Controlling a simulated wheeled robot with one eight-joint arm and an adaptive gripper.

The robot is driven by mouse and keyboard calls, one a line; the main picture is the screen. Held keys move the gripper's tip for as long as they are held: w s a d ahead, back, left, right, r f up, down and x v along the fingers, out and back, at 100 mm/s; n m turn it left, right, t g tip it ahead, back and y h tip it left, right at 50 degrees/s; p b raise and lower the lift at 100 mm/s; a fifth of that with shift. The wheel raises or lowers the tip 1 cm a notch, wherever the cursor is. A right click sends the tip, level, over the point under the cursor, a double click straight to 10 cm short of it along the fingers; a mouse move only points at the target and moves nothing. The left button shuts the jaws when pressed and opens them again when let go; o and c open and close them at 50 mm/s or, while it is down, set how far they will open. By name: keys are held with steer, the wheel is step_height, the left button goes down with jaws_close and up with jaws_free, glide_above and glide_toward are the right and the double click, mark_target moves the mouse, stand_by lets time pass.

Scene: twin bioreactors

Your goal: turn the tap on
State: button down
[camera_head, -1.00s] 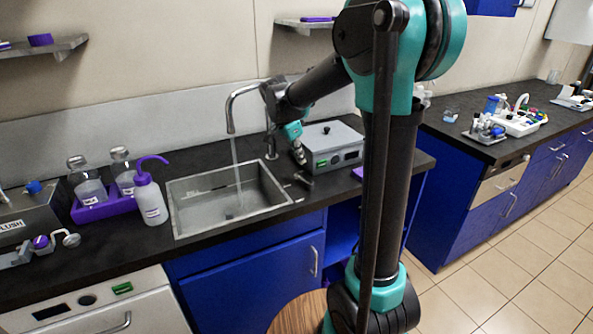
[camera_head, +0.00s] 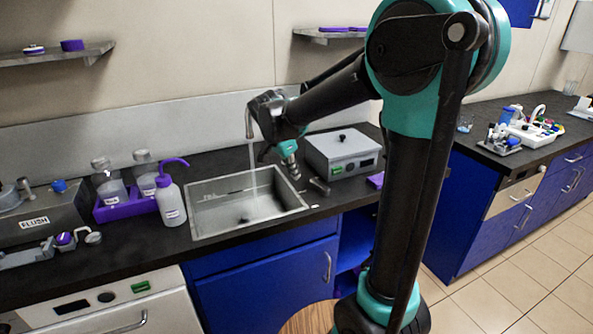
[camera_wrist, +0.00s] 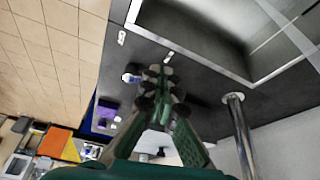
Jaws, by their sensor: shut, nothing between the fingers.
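The tap's curved metal spout (camera_head: 249,122) stands behind the sink (camera_head: 200,222), and my arm hides much of the tap. A thin pale stream of water (camera_head: 253,172) falls from the spout into the sink. My gripper (camera_head: 293,172) points down above the counter, just right of the sink's back right part. In the wrist view, the fingers (camera_wrist: 161,84) are together and empty over the dark counter. The metal tap column (camera_wrist: 240,130) stands to their right, apart from them in the picture. The sink (camera_wrist: 185,55) is beyond, with the stream at upper right. I cannot make out a handle.
A grey box with a knob (camera_head: 345,150) stands right of my gripper. A short dark cylinder (camera_head: 319,186) lies near the sink's right edge. A wash bottle (camera_head: 170,203) and a purple rack (camera_head: 120,211) with bottles stand left of the sink.

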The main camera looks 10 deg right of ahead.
mark_target(314, 182)
steer(key=x, duration=0.7)
steer(key=shift+w+d, duration=0.3)
steer(key=shift+d, duration=0.2)
steer(key=shift+w+d, duration=0.3)
steer(key=shift+d, duration=0.2)
steer(key=shift+w+d, duration=0.45)
steer(key=shift+d, duration=0.2)
steer(key=shift+w+d, duration=0.65)
